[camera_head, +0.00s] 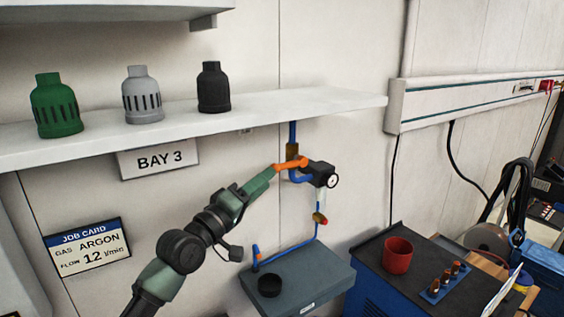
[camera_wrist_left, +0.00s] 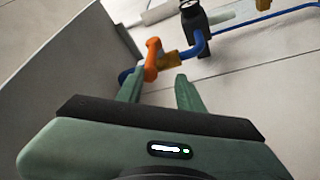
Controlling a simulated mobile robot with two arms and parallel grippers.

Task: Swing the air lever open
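The air lever (camera_head: 291,163) is a bright orange handle on a brass valve (camera_head: 292,150) in the blue air pipe, below the white shelf. In the head view it points left from the valve, nearly level. My left gripper (camera_head: 273,170) is at the lever's left end. In the left wrist view my left gripper (camera_wrist_left: 158,82) has its two green fingers apart. The orange lever (camera_wrist_left: 152,60) shows just beyond them, its near end close to the left fingertip. I cannot tell whether they touch. My right gripper is not in view.
The white shelf (camera_head: 250,112) with green, grey and black caps runs just above. A black regulator with a gauge (camera_head: 322,174) sits right of the lever. Below are a grey box (camera_head: 300,280) and a dark cart top with a red cup (camera_head: 397,256).

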